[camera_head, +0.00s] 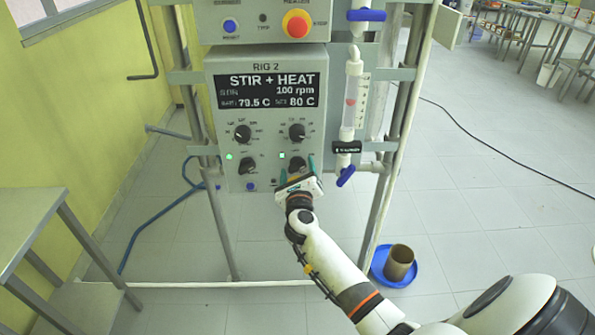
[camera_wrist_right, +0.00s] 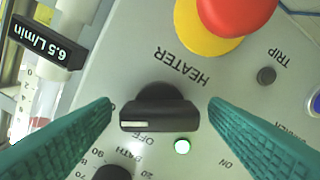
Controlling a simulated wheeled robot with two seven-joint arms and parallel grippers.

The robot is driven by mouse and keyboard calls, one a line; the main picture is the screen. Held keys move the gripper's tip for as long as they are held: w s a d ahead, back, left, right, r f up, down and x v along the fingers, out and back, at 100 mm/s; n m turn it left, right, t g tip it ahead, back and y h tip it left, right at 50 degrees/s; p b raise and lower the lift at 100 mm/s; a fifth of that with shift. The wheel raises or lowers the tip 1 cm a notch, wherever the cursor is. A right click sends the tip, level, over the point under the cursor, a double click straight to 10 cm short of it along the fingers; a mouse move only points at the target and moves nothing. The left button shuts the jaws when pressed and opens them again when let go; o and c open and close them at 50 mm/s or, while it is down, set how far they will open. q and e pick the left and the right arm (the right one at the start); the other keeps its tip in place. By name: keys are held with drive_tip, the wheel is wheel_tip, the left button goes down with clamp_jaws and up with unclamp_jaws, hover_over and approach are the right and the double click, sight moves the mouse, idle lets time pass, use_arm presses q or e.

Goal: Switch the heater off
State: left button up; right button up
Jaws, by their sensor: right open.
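The heater knob (camera_wrist_right: 160,108) is a black bar-shaped knob, labelled HEATER, and sits between my fingers in the right wrist view. Its white mark is at the left end of the bar, on the side of the OFF label; ON is printed at the lower right. A lamp (camera_wrist_right: 182,145) beside it shows a bright pale centre with a green rim. My right gripper (camera_wrist_right: 160,112) is open, one green finger on each side, with gaps to the knob. In the head view my right gripper (camera_head: 297,172) is at the panel's (camera_head: 217,125) lower right knob. My left gripper is out of view.
A red stop button (camera_wrist_right: 236,10) on a yellow base is close to the knob. A bath dial (camera_wrist_right: 112,174) is on the other side. A flow meter (camera_head: 352,98) with blue valves stands right of the panel. A brown cup (camera_head: 400,262) stands in a blue dish on the floor.

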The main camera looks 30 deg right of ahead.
drive_tip(key=shift+c, duration=0.3)
drive_tip(key=c, duration=0.9)
drive_tip(key=shift+r+n+p, duration=0.25)
drive_tip(key=shift+n+p, duration=0.55)
drive_tip(key=shift+p, duration=0.4)
drive_tip(key=shift+c, duration=0.2)
drive_tip(key=n+p, duration=0.6)
drive_tip(key=shift+f+n, duration=0.1)
drive_tip(key=shift+n, duration=0.3)
drive_tip(key=shift+f+n+p, duration=0.1)
drive_tip(key=shift+n+p, duration=1.05)
drive_tip(key=shift+n, duration=0.75)
drive_tip(key=shift+f, duration=0.1)
drive_tip(key=o, duration=1)
